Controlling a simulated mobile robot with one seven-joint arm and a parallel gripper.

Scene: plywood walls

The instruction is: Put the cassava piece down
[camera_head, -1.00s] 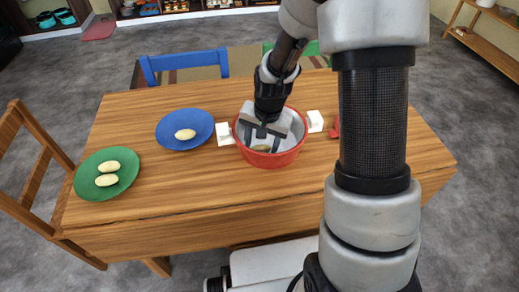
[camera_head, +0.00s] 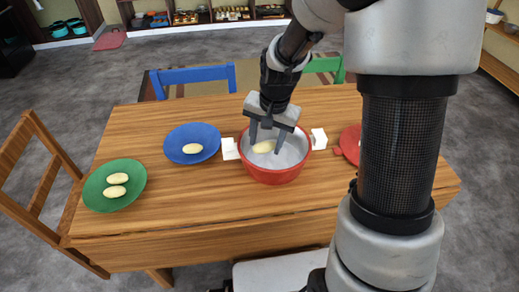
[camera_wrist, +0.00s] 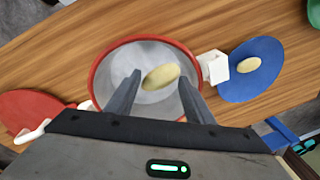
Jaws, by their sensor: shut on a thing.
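My gripper (camera_head: 265,147) is over the red pot (camera_head: 274,177), its fingers pointing down. It is shut on a pale yellow, oval cassava piece (camera_head: 264,146), which also shows between the two fingers in the wrist view (camera_wrist: 160,76). The piece appears at about the height of the pot's rim; its exact gap above the grey inside cannot be told. The blue plate (camera_head: 206,133) left of the pot bears one similar piece (camera_head: 192,148). The green plate (camera_head: 92,192) at far left bears two pieces (camera_head: 117,178). A red plate (camera_head: 349,142) is right of the pot, partly hidden by my arm.
The pot has white blocky handles (camera_head: 230,149) on both sides. The wooden table (camera_head: 190,205) has clear room in front of the pot and plates. A blue chair (camera_head: 190,76) and a green chair (camera_head: 323,65) stand behind it, and a wooden chair (camera_head: 42,165) at left.

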